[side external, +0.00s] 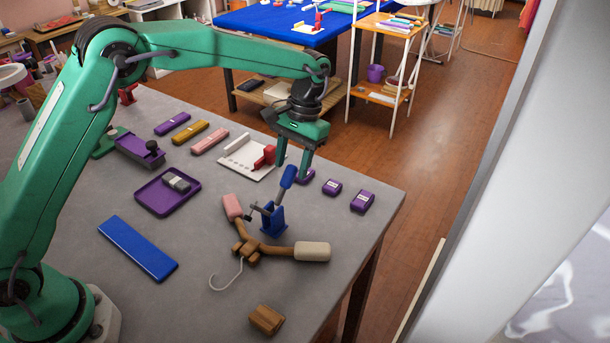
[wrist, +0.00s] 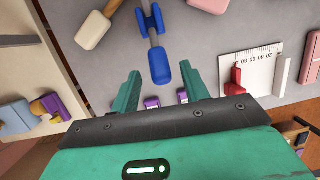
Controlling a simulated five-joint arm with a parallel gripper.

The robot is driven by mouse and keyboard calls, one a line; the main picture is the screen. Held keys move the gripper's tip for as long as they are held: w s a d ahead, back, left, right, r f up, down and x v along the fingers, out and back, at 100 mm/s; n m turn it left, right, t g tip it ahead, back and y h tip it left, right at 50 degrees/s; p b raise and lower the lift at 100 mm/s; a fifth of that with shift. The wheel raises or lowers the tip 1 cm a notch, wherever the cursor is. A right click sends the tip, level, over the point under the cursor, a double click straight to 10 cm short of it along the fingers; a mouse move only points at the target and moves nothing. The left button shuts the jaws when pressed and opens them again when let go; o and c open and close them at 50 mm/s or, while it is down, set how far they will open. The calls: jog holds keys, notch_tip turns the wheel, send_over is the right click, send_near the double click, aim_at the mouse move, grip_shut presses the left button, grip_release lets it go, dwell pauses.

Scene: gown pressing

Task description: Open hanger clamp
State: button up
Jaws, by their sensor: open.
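The hanger clamp has a blue base (side external: 272,221), a grey metal arm and a blue handle (side external: 287,178) tilted up. A wooden hanger (side external: 250,248) with a wire hook lies at the clamp, with a pink padded end (side external: 232,207) and a cream padded end (side external: 312,251). My gripper (side external: 292,171) is open and points down just above the handle. In the wrist view, the handle's end (wrist: 160,67) shows between my two green fingers (wrist: 163,80), with a gap on each side. I cannot tell whether it is between the tips or below them.
A white ruled plate with a red block (side external: 264,157) lies behind the clamp. Small purple boxes (side external: 332,187) sit to the right, near the table edge. A purple tray (side external: 155,197), a blue bar (side external: 138,248) and a wooden block (side external: 267,319) lie on the grey table (side external: 205,285).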

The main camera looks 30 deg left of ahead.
aim_at(290, 173)
jog(key=shift+v, duration=2.1)
jog(key=c, duration=0.9)
jog(key=shift+r+m, duration=0.1)
jog(key=shift+m, duration=0.3)
grip_shut()
jog(key=m, duration=0.1)
jog(key=r+m, duration=0.1)
jog(key=m, duration=0.1)
jog(key=shift+s, duration=0.25)
jog(key=m, duration=0.2)
jog(key=r+m, duration=0.1)
jog(key=m, duration=0.1)
jog(key=shift+s+r+t, duration=0.1)
jog(key=shift+s+t, duration=0.2)
jog(key=shift+s, duration=0.05)
jog(key=s+r+m+t, duration=0.1)
jog(key=s+r+m, duration=0.1)
jog(key=m, duration=1.2)
jog(key=s+r+m+t, duration=0.1)
jog(key=s+r+m, duration=0.2)
jog(key=m, duration=1.1)
jog(key=shift+s+a+r+h, duration=0.2)
jog(key=shift+r+h, duration=0.2)
jog(key=shift+r, duration=0.5)
